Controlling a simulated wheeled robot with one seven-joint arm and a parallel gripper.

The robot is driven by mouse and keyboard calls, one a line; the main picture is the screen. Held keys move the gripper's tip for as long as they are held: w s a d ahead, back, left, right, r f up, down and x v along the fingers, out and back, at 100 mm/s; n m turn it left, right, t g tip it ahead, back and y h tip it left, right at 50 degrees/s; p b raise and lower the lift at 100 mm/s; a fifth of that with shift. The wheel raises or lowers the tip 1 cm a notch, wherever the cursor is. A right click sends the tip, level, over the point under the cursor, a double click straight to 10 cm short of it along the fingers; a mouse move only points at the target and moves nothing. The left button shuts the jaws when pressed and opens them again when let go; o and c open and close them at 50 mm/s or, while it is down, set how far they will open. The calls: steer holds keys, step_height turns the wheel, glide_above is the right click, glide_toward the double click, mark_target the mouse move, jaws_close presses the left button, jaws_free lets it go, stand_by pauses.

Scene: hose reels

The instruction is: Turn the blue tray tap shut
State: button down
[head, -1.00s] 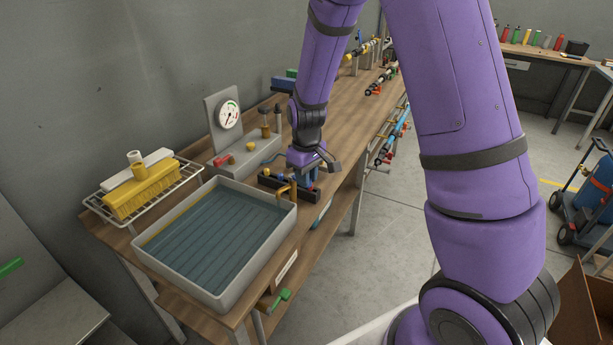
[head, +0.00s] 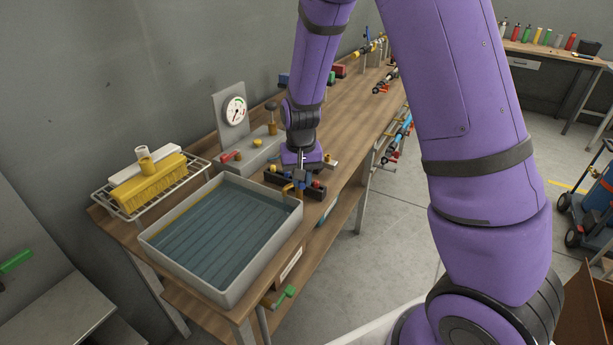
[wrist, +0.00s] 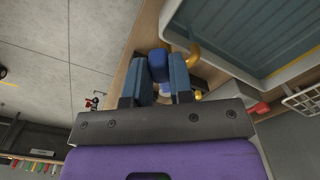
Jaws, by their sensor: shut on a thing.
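The blue tap handle (wrist: 158,66) sits between the two fingers of my gripper (wrist: 163,82) in the wrist view, and the jaws are shut on it. In the head view my gripper (head: 300,180) points down at the tap, beside the right rim of the water tray, and mostly hides the handle. The brass spout (wrist: 194,55) curves towards the tray (wrist: 205,68). The grey tray also shows in the head view (head: 226,295), holding water. How far the tap is turned cannot be told.
A dark block with small coloured knobs (head: 276,179) is close to my gripper. Behind it stand a gauge panel (head: 235,110) and a grey base with fittings. A yellow brush (head: 150,184) lies on a wire rack at the left. Open floor lies right of the bench.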

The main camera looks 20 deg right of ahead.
steer(key=shift+w+a+m, duration=0.35)
steer(key=shift+a+m, duration=0.1)
steer(key=shift+m, duration=0.85)
steer(key=shift+w+a+m, duration=0.3)
steer(key=shift+a+m, duration=0.2)
steer(key=shift+m, duration=0.8)
steer(key=shift+w+a+m, duration=0.35)
steer(key=shift+a+m, duration=0.1)
steer(key=shift+m, duration=0.85)
steer(key=c, duration=1)
jaws_free()
step_height(320, 180, up, 11)
